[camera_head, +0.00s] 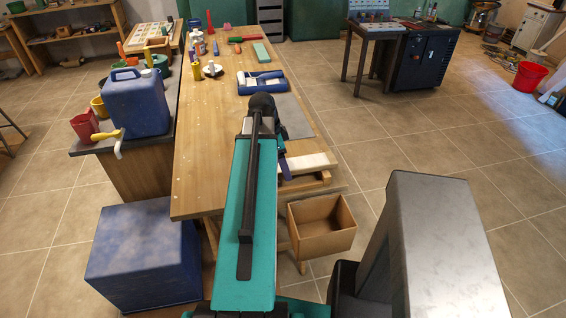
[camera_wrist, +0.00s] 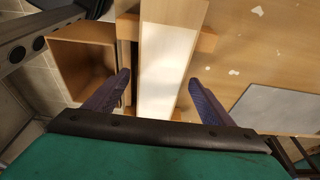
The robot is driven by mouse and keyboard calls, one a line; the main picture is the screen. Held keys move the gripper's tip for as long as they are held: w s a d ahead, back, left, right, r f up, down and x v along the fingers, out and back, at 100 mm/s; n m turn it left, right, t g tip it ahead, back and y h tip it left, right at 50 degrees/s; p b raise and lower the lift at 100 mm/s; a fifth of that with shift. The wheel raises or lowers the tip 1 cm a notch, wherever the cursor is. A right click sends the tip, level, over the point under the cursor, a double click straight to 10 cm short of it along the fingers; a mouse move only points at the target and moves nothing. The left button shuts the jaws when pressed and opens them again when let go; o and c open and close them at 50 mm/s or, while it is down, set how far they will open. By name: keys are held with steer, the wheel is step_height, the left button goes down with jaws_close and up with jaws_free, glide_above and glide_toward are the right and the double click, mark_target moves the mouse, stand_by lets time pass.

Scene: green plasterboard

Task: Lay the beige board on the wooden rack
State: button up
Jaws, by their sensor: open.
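The beige board (camera_wrist: 168,62) lies lengthwise in the wrist view, its near part bright and pale, its far part more tan. It appears to rest across the wooden rack (camera_wrist: 207,41), whose crossbars show beside and under it. In the head view the board (camera_head: 310,163) shows pale at the table's right edge, with the rack (camera_head: 318,181) below it; my arm hides their left part. My gripper (camera_wrist: 158,80) is open, one finger on each side of the board, with visible gaps on both sides. I cannot tell the fingers' height relative to the board.
A grey sheet (camera_head: 293,118) lies on the wooden table (camera_head: 205,150). An open wooden box (camera_head: 322,228) stands beside the rack, off the table's right edge. A blue canister (camera_head: 135,103) and a blue crate (camera_head: 145,255) are at left. The floor at right is mostly free.

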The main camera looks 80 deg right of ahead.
steer(key=b+v, duration=0.3)
steer(key=v, duration=1)
steer(key=shift+r, duration=0.4)
steer(key=shift+w, duration=0.1)
stand_by(0.9)
